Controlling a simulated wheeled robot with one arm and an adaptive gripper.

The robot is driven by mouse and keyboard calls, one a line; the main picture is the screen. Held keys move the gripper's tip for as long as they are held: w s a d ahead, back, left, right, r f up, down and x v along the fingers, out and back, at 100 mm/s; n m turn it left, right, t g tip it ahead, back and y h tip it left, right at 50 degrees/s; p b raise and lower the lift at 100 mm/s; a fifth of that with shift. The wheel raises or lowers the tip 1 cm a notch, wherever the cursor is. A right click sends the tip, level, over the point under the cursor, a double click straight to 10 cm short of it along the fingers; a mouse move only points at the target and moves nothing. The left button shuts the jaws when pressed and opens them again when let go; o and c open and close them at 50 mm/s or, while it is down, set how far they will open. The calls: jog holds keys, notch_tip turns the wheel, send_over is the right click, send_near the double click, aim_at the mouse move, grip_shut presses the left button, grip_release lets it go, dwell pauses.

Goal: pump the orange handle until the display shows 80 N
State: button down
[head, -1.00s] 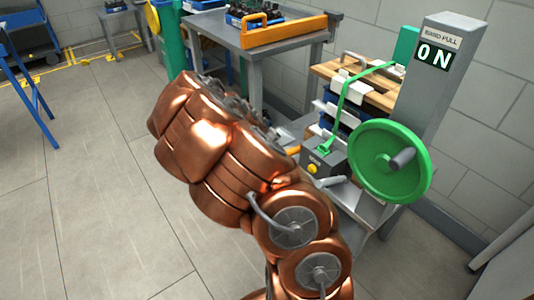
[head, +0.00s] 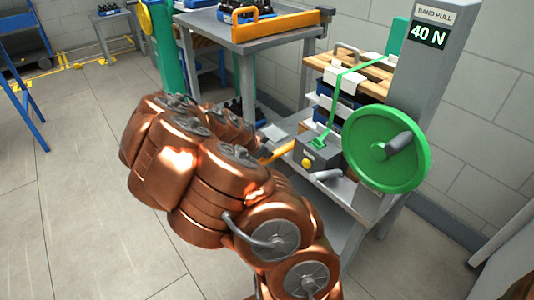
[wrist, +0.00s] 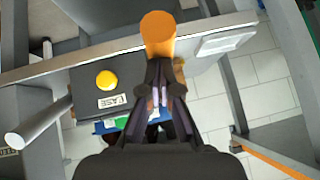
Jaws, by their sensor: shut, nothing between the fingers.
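The orange handle (head: 279,151) sticks out from the left side of the grey tool box, partly hidden by my copper arm. In the wrist view, the orange handle (wrist: 158,36) lies just beyond my gripper (wrist: 160,92). The gripper's dark fingers are shut with nothing between them; I cannot tell whether they touch the handle. The gripper is hidden behind the arm in the head view. The display (head: 428,34) on the grey post reads 40 N. A green band (head: 341,100) runs from the tool over the stacked load.
The box (head: 317,155) has a yellow button (wrist: 106,80) beside the handle. A green handwheel (head: 386,148) stands to the right on the post.

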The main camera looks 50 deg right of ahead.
jog(key=shift+s+a+f, duration=0.1)
jog(key=shift+a+f, duration=0.15)
jog(key=shift+f, duration=0.3)
jog(key=d+r+v, duration=0.1)
jog(key=v, duration=1.2)
jog(key=shift+d+r+p, duration=0.25)
jog(key=shift+r+p, duration=0.15)
jog(key=shift+r, duration=0.1)
jog(key=shift+s, duration=0.15)
dwell(1.1)
